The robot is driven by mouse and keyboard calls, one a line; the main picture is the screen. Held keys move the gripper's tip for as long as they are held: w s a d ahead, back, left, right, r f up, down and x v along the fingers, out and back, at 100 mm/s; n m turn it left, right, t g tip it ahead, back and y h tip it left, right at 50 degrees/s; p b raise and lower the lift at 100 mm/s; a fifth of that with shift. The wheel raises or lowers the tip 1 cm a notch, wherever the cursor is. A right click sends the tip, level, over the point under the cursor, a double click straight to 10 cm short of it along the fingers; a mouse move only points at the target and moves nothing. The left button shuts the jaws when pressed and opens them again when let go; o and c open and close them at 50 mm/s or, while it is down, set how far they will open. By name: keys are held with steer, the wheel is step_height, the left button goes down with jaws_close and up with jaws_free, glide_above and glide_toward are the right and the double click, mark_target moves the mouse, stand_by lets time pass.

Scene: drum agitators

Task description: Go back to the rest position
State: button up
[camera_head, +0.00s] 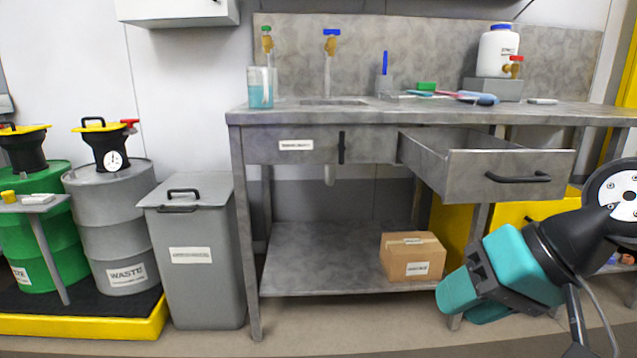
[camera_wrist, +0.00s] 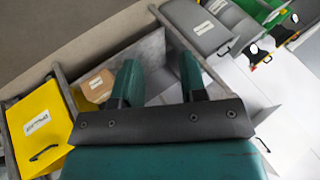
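My gripper (camera_head: 468,302) is teal, at the lower right of the head view, pointing down and left. It hangs in front of the workbench (camera_head: 310,118), below the pulled-out drawer (camera_head: 515,176) and just right of the cardboard box (camera_head: 412,258) on the lower shelf. In the wrist view, the two fingers of my gripper (camera_wrist: 160,62) stand apart with nothing between them. The cardboard box (camera_wrist: 98,86) shows to the left of the fingers there. The gripper looks clear of the box and the drawer, though the exact gap cannot be told.
A grey bin (camera_head: 190,250) stands left of the bench. Grey (camera_head: 110,225) and green (camera_head: 62,240) drums stand on a yellow-edged spill tray (camera_head: 80,326). Yellow cabinets (camera_head: 520,212) are behind my arm. The drawer juts out above the gripper. Floor in front of the bench is clear.

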steer(key=s+a+f+n+g+h, duration=0.1)
steer(key=s+a+n+g+h, duration=0.2)
steer(key=s+n, duration=0.5)
step_height(320, 180, up, 34)
steer(key=m+g+p, duration=0.1)
steer(key=p, duration=3.3)
steer(key=shift+s+d+y, duration=0.3)
steer(key=shift+s, duration=0.05)
steer(key=shift+f, duration=0.1)
